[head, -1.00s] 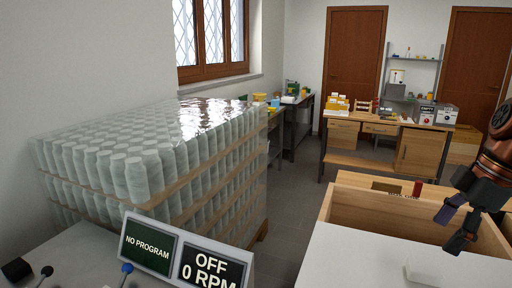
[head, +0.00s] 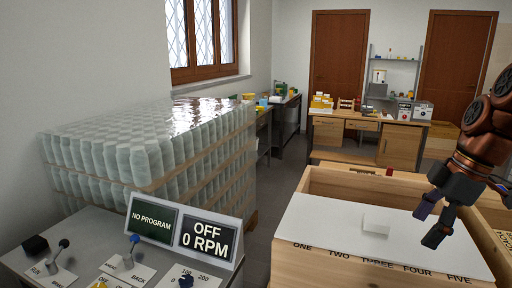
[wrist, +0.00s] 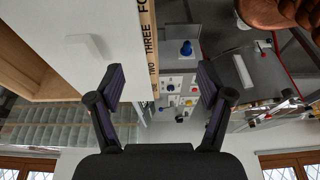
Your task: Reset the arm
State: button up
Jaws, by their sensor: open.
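My gripper (head: 431,224) is at the right in the head view, above the right part of a white board. Its two dark fingers are spread apart. In the wrist view the gripper (wrist: 163,88) is open, with nothing between its fingertips. My copper-coloured arm comes in from the right edge of the head view.
The white board (head: 310,222) with a small white block (head: 376,225) lies over a wooden crate (head: 335,187) labelled ONE to FIVE. A control panel (head: 183,234) reads NO PROGRAM and OFF 0 RPM. Wrapped jars (head: 130,150) stand left. A workbench (head: 360,128) stands behind.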

jog(key=s+a+f+m+g+h, duration=0.1)
jog(key=s+a+f+m, duration=0.2)
jog(key=a+f, duration=0.3)
jog(key=s+a+f+m+g, duration=0.1)
jog(key=s+a+f+m, duration=0.25)
jog(key=a, duration=0.45)
jog(key=s+a+f+m+h, duration=0.1)
jog(key=s+a+f+m, duration=0.1)
jog(key=s+f, duration=0.3)
jog(key=s+a+f+m+g+h, duration=0.1)
jog(key=s+a+f+m, duration=0.1)
jog(key=s+f+m, duration=0.2)
notch_tip(320, 180, down, 2)
jog(key=s, duration=0.2)
jog(key=shift+s, duration=0.3)
jog(key=shift+c, duration=0.3)
